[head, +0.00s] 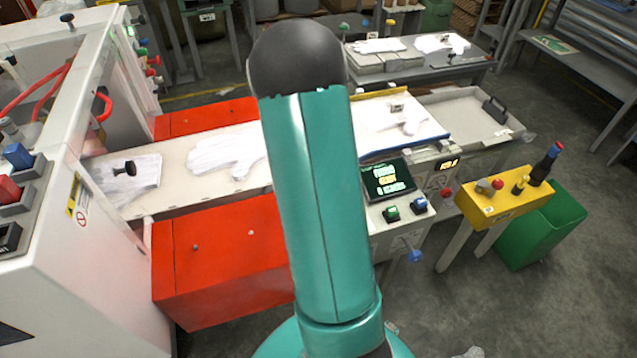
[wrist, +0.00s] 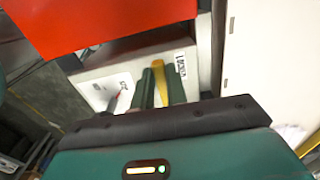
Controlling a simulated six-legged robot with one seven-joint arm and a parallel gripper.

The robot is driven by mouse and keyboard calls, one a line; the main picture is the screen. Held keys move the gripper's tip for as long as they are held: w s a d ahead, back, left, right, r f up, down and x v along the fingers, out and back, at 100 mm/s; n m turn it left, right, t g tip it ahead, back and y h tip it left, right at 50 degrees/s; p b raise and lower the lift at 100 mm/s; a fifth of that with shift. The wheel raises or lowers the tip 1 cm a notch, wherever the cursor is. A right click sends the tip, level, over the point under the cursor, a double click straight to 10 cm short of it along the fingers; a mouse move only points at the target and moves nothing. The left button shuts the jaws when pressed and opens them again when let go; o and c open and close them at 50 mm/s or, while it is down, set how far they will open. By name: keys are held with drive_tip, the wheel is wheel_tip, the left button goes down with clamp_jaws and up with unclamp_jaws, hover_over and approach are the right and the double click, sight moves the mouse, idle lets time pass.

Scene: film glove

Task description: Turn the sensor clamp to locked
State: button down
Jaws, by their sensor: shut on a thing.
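In the wrist view my gripper (wrist: 161,86) has its two green fingers shut on a yellow handle (wrist: 159,66), which looks like the handle of the sensor clamp. The handle stands in front of a pale panel (wrist: 92,74) below a red box. A white plate with a red mark (wrist: 114,97) is just left of the fingers, and a small printed label (wrist: 181,64) is just right of them. The wording on the label is too small to read, so the clamp's setting cannot be told. In the head view my arm hides the gripper and the clamp.
In the wrist view the red box (wrist: 100,20) is close above the fingers and a white surface (wrist: 262,60) is at right. The head view shows red cabinets (head: 220,262), a conveyor with white gloves (head: 240,148), a screen (head: 388,178) and a yellow button box (head: 505,195).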

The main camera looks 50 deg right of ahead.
idle(0.3)
drive_tip(key=c, duration=1.4)
unclamp_jaws()
drive_tip(key=shift+w, duration=0.1)
wheel_tip(320, 180, up, 14)
drive_tip(key=shift+f, duration=0.1)
